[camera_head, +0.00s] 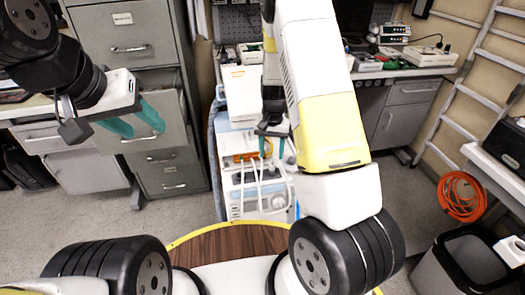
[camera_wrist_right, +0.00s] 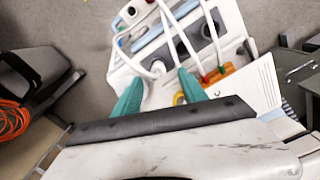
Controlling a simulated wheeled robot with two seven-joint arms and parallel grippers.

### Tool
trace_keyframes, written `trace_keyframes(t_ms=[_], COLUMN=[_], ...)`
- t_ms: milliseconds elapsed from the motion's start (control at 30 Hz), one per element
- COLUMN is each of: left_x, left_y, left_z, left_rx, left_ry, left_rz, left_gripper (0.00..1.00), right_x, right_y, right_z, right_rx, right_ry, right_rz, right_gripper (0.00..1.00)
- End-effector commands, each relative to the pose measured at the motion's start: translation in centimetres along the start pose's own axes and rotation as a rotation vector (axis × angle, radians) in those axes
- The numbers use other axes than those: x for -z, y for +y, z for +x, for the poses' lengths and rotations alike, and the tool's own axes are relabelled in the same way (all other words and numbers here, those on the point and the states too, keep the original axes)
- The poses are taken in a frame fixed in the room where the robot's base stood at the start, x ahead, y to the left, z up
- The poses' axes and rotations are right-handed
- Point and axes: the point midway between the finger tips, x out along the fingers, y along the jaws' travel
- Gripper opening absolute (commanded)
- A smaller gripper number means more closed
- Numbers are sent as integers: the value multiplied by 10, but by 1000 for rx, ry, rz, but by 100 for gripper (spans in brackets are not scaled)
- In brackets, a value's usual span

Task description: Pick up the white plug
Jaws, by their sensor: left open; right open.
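The pump equipment (camera_head: 262,205) stands on a cart in the middle of the head view, with white cables looping over its front. The right wrist view shows these white cables (camera_wrist_right: 178,32) up close. A white cable end (camera_wrist_right: 157,68), possibly the white plug, shows near the fingertips; I cannot tell for sure. My right gripper (camera_head: 272,150) is open above the equipment, its teal fingers pointing down. In the right wrist view its fingers (camera_wrist_right: 159,80) are apart, and I cannot tell whether they touch a cable. My left gripper (camera_head: 141,121) is open and empty in front of the cabinet.
A grey filing cabinet (camera_head: 135,50) stands at the left, with a drawer pulled out. A desk (camera_head: 420,72) with electronics is behind right. An orange cable coil (camera_head: 460,196) hangs at the right near a bin (camera_head: 455,262). An orange item (camera_wrist_right: 217,75) lies beside the fingers.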

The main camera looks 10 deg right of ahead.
Motion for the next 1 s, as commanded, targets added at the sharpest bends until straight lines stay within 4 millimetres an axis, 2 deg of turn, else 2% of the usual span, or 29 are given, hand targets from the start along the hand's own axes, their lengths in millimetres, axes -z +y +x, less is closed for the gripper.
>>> trace_keyframes(t_ms=[400,500,733,900,1000], left_x=[0,0,0,0,0], left_y=[0,0,0,0,0], left_z=[0,0,0,0,0], left_rx=[0,0,0,0,0], left_ry=[0,0,0,0,0], left_rz=[0,0,0,0,0], left_gripper=[49,49,49,49,49], right_x=[3,3,3,3,3], right_y=[3,3,3,3,3], right_z=[56,62,62,62,62], right_rx=[0,0,1,1,1], right_ry=[-2,-1,0,0,0], right_rz=[-1,0,-1,-1,-1], right_gripper=[50,50,50,16,0])
